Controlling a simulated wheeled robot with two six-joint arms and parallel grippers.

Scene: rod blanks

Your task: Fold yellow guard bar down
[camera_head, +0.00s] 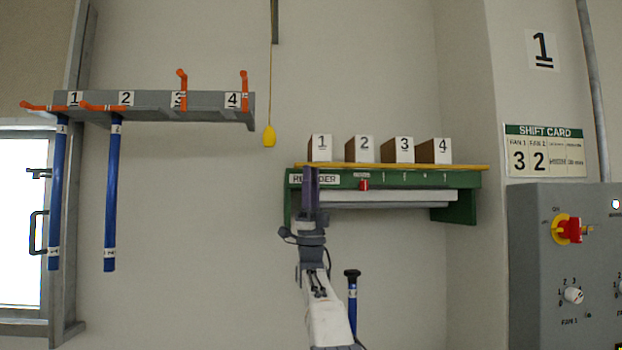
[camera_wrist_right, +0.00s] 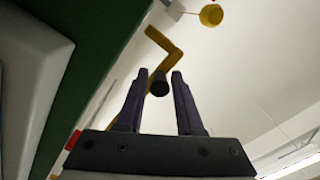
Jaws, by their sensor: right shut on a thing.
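The yellow guard bar (camera_head: 400,165) runs level along the top front edge of the green feeder (camera_head: 465,195), below the numbered boxes. In the right wrist view the bar shows as a bent yellow piece (camera_wrist_right: 163,45) with a dark round grip (camera_wrist_right: 158,83). My right gripper (camera_head: 310,178) is at the left end of the feeder, in front of part of its label. In the right wrist view its two fingers (camera_wrist_right: 157,88) stand on either side of the dark grip, shut on it. The fingers hide part of the bar. My left gripper is out of view.
Several numbered boxes (camera_head: 398,150) stand on the feeder. A yellow pull handle (camera_head: 269,136) hangs on a cord to the left. A grey rack (camera_head: 165,105) with orange hooks holds two blue rods (camera_head: 112,195). A grey control panel (camera_head: 545,270) stands at the right.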

